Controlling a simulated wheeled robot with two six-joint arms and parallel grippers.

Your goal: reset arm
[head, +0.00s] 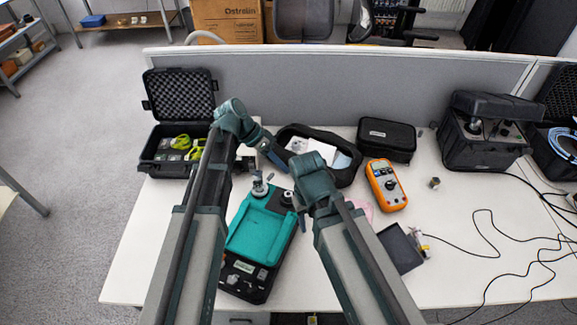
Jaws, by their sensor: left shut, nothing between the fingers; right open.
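My two arms reach up over a white table (147,262) from the bottom of the head view. My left arm bends right at its wrist, and my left gripper (277,155) is shut and empty above the near side of a black tray (293,132). My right gripper (302,222) is the lower one, open, and mostly hidden below its own wrist. It is beside the right edge of a teal and black device (262,232), which lies between my arms. I cannot tell its height above the table.
An open black case (160,160) with yellow-green items stands at the left. A black pouch (386,139), an orange multimeter (386,185), a small metal cube (434,183) and a dark flat box (401,249) lie to the right. Black instrument case (483,150) and loose cables (505,238) fill the far right. A grey partition (340,88) closes the back.

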